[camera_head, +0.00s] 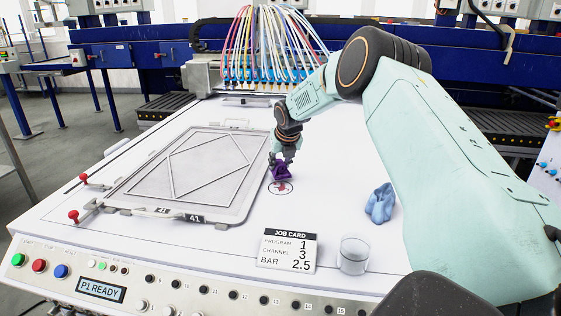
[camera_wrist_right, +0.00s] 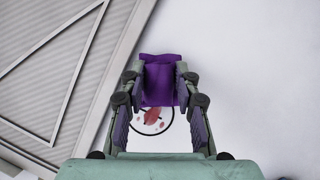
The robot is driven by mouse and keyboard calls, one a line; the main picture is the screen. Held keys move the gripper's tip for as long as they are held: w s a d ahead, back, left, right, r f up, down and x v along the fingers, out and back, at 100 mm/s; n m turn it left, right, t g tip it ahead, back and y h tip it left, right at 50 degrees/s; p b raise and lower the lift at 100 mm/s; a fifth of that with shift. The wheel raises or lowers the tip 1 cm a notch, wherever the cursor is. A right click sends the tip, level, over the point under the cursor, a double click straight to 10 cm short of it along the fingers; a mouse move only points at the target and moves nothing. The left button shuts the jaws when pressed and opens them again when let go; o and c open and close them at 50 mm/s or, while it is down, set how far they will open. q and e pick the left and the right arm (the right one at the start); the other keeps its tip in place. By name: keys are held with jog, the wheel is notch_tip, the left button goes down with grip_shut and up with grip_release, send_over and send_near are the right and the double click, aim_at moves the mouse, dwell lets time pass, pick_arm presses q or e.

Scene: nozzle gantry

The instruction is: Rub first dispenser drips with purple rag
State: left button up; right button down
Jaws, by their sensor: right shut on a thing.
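My right gripper (camera_head: 284,160) is shut on the purple rag (camera_head: 282,172), which hangs between its fingers just above or on the white table. The purple rag also shows in the right wrist view (camera_wrist_right: 161,78), pinched between the fingertips. Red drips (camera_head: 281,187) lie inside a thin dark circle on the table, right by the rag. In the wrist view, red drips (camera_wrist_right: 153,117) show below the rag, and the gripper and rag cover part of the circle. I cannot tell whether the rag touches the drips. My left gripper is not in view.
A grey framed screen (camera_head: 205,172) marked 41 lies left of the rag. A blue rag (camera_head: 380,204), a clear glass (camera_head: 353,254) and a job card (camera_head: 288,250) are on the table's front right. Coloured hoses (camera_head: 262,45) stand over the back of the table.

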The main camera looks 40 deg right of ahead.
aim_at(278, 175)
jog(key=shift+f+b, duration=0.4)
jog(key=shift+f, duration=0.45)
jog(key=p, duration=0.1)
jog(key=s+a+p, duration=0.1)
jog(key=p, duration=0.1)
jog(key=shift+s+a+r, duration=0.2)
jog(key=shift+a, duration=0.1)
jog(key=shift+s+a+f+p, duration=0.1)
jog(key=shift+s+a+p, duration=0.45)
jog(key=shift+p, duration=0.9)
